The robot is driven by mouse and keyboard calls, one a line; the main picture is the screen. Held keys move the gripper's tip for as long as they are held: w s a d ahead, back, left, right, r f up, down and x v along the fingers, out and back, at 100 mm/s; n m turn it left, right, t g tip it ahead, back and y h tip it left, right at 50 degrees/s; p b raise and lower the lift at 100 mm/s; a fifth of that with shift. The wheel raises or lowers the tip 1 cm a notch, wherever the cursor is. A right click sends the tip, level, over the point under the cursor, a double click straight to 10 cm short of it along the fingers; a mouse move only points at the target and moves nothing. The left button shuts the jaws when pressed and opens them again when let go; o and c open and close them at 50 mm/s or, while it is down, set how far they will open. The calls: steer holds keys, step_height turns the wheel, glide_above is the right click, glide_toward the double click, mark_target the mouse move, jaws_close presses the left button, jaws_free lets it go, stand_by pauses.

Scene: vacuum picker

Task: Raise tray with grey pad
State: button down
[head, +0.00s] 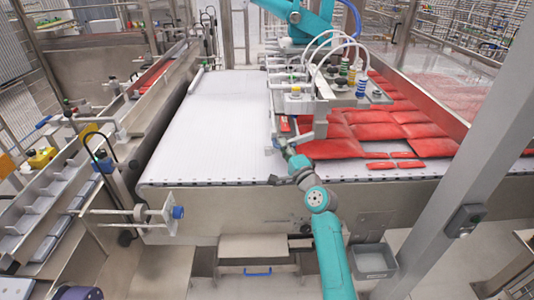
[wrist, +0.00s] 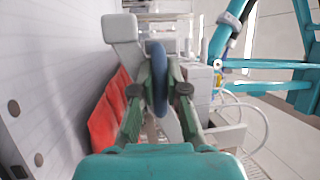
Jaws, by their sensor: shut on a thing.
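My gripper (wrist: 159,92) is shut on a blue rounded piece (wrist: 159,70), with one green finger on each side of it. A pale grey block (wrist: 121,28) stands beside the blue piece; I cannot tell whether they are joined. In the head view my gripper (head: 283,147) is at the front of the vacuum picker frame (head: 300,100), above the white belt, and what it holds is too small to make out. I cannot tell for certain which thing is the tray with the grey pad.
Red packs (head: 350,131) lie on the belt to the right of my gripper. The white belt (head: 215,120) is bare on the left. The picker's teal arm (head: 300,20) and white hoses (head: 325,40) hang above. A steel post (head: 470,160) stands at the right.

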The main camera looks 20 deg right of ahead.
steer(key=shift+s+d+r, duration=0.2)
steer(key=shift+d+r, duration=0.05)
steer(key=shift+d, duration=0.35)
steer(key=shift+s+d+r, duration=0.2)
steer(key=shift+d+r, duration=0.1)
steer(key=shift+d, duration=0.3)
steer(key=shift+s+d+r, duration=0.2)
steer(key=shift+d+r, duration=0.05)
steer(key=shift+d, duration=0.35)
steer(key=c, duration=1.2)
jaws_free()
steer(key=shift+d, duration=0.15)
steer(key=s, duration=0.4)
steer(key=s+f, duration=0.1)
steer(key=s, duration=0.3)
steer(key=s+f, duration=0.1)
steer(key=s, duration=0.2)
steer(key=shift+s+d, duration=0.4)
